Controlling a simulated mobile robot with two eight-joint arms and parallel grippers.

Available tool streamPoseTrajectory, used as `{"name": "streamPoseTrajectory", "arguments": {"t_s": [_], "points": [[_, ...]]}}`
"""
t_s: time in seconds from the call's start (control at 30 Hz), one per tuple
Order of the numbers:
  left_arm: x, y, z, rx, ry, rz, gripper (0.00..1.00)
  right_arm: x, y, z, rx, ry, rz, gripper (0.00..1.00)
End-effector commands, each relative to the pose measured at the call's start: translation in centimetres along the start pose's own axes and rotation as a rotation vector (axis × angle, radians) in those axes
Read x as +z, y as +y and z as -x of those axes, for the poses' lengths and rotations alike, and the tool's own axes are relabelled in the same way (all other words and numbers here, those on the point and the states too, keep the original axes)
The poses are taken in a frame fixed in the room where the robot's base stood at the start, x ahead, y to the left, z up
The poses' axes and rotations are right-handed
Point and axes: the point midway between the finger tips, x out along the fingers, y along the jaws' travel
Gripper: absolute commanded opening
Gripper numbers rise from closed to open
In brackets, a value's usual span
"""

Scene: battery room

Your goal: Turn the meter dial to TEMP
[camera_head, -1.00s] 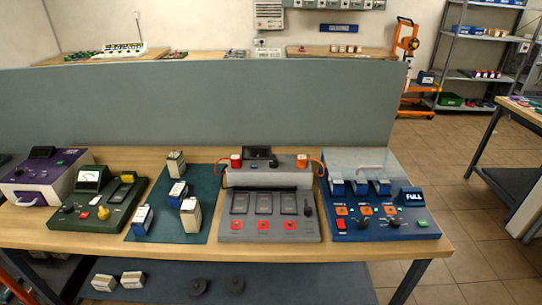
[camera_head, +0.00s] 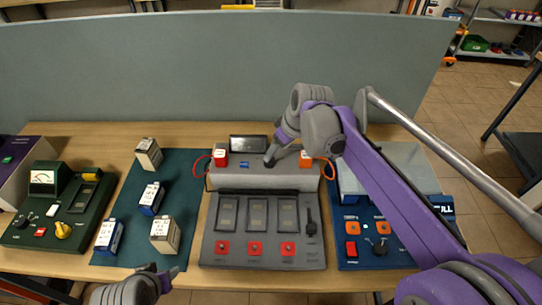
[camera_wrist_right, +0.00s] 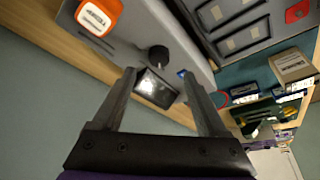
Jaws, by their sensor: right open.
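A grey console (camera_head: 225,178) stands mid-table with a dark display (camera_head: 248,143) at its back. A black round knob (camera_wrist_right: 158,55) sits on its top by the display (camera_wrist_right: 155,88); which mark it points to is not legible. My right gripper (camera_head: 272,160) is above the console's top by the display and hides the knob in the head view. In the right wrist view my right gripper (camera_wrist_right: 160,75) is open and empty, with the knob beyond and between its fingertips. My left gripper (camera_head: 166,274) is at the table's front edge, its jaws unclear.
An orange-red block (camera_head: 221,156) and a second one (camera_head: 306,160) with cables flank the display. A green meter box (camera_head: 52,212) with a yellow knob, a teal mat (camera_head: 185,181) with several batteries, and a blue console (camera_head: 350,265) stand alongside. A grey partition (camera_head: 150,75) closes the back.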

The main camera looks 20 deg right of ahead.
Motion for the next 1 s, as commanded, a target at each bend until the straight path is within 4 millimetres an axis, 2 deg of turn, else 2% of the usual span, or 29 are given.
{"name": "streamPoseTrajectory", "arguments": {"t_s": [0.1, 0.33, 0.5, 0.77, 0.87, 1.0], "points": [[0.2, 0.0, -0.1, 0.000, -0.002, 0.000, 0.50, 0.0, 0.0, -2.5, -0.001, 0.000, 0.000, 0.76], [0.3, 0.0, -0.2, 0.000, -0.003, 0.000, 0.50, 0.0, 0.0, -6.0, 0.001, 0.000, 0.000, 0.76], [0.3, 0.0, -0.3, 0.000, -0.003, 0.000, 0.50, 0.0, 0.0, -7.0, 0.001, 0.000, -0.001, 0.76], [0.3, 0.0, -0.3, 0.000, -0.003, 0.000, 0.50, 0.0, 0.0, -7.1, 0.001, 0.000, -0.001, 0.76], [0.3, 0.0, -0.3, 0.000, -0.003, 0.000, 0.50, 0.0, 0.0, -7.1, 0.001, 0.000, -0.001, 0.61], [0.3, 0.0, -0.3, 0.000, -0.003, 0.000, 0.50, 0.0, 0.0, -7.1, 0.001, 0.000, -0.001, 0.36]]}}
